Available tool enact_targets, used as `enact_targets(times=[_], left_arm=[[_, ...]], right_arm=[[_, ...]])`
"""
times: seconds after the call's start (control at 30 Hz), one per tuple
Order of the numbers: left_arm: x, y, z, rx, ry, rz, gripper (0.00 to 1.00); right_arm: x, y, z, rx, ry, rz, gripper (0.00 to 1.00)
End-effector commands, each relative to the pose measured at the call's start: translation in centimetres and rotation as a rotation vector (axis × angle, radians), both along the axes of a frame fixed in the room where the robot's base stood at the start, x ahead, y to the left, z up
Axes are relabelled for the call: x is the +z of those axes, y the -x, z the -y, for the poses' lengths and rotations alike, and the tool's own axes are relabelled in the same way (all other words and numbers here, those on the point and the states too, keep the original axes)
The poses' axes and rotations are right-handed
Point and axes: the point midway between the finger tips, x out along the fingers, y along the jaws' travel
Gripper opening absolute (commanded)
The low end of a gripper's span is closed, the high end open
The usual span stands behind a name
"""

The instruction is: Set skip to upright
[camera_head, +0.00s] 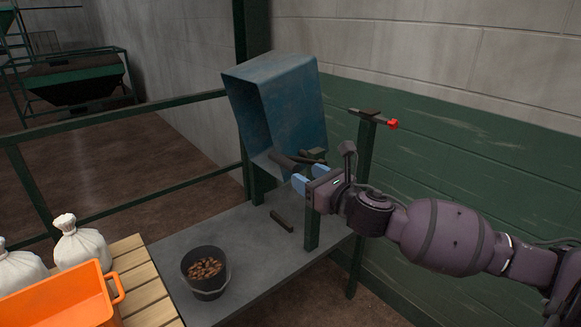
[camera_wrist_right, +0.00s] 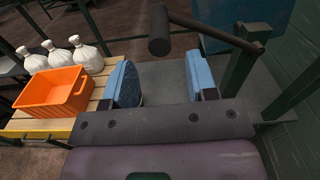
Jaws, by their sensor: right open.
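The skip, a blue open-topped metal box (camera_head: 293,98), hangs tipped on its green frame by the wall, its open mouth facing left. Its blue side also shows at the top of the right wrist view (camera_wrist_right: 222,14). A dark bar with a thick round grip (camera_head: 290,163) is below the skip; in the right wrist view the grip (camera_wrist_right: 159,32) is just beyond my fingers. My right gripper (camera_head: 306,176) is open and empty, its blue fingers close to the bar; I cannot tell whether they touch. My left gripper is out of view.
A grey platform (camera_head: 215,238) carries a dark bucket of brown pieces (camera_head: 206,271). An orange crate (camera_head: 60,300) and white sacks (camera_head: 80,243) stand on slatted wood at the left. Green rails and posts (camera_head: 130,117) surround the skip. A red-tipped lever (camera_head: 388,122) is at the wall.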

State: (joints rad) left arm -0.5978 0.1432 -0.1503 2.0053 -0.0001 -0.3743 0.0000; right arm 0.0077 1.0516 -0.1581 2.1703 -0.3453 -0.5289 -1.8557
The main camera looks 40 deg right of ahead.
Motion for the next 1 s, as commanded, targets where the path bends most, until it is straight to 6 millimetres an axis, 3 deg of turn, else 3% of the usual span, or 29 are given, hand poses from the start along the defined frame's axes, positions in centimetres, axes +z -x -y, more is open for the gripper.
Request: enact_targets(times=[0.5,0.93,1.0], left_arm=[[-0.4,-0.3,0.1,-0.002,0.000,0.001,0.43],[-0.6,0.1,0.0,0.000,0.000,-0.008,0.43],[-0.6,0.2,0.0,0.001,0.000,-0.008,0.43]], right_arm=[[0.0,-5.9,-0.5,0.000,-0.002,0.000,0.53],[0.0,-6.6,-0.5,0.001,0.000,-0.001,0.53],[0.0,-6.6,-0.5,0.001,0.000,-0.001,0.45]])
